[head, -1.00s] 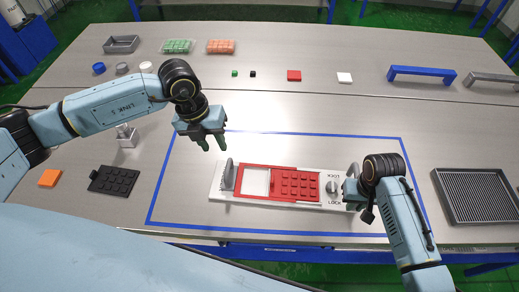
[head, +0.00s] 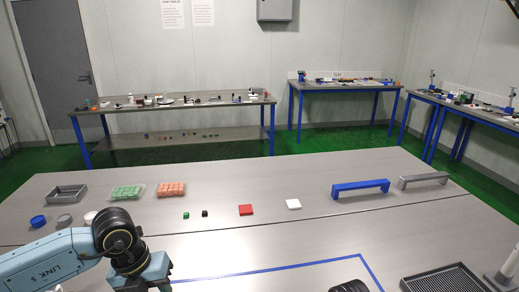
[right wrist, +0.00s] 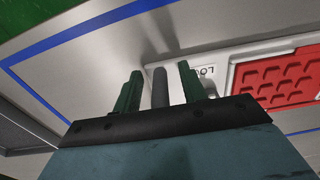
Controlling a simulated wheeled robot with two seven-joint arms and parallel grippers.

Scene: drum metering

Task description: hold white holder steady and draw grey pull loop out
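In the right wrist view my right gripper (right wrist: 160,90) is open, with its two green fingers on either side of an upright grey bar (right wrist: 160,86). Gaps show between the bar and both fingers. I cannot tell whether this bar is the pull loop or a handle of the holder. The white holder (right wrist: 216,72) with dark lettering lies just beyond, carrying a red studded block (right wrist: 278,78). The holder is below the head view's frame. My left gripper (head: 148,278) shows only its body at the bottom edge; its fingers are cut off.
Blue tape (head: 270,269) marks the work area.

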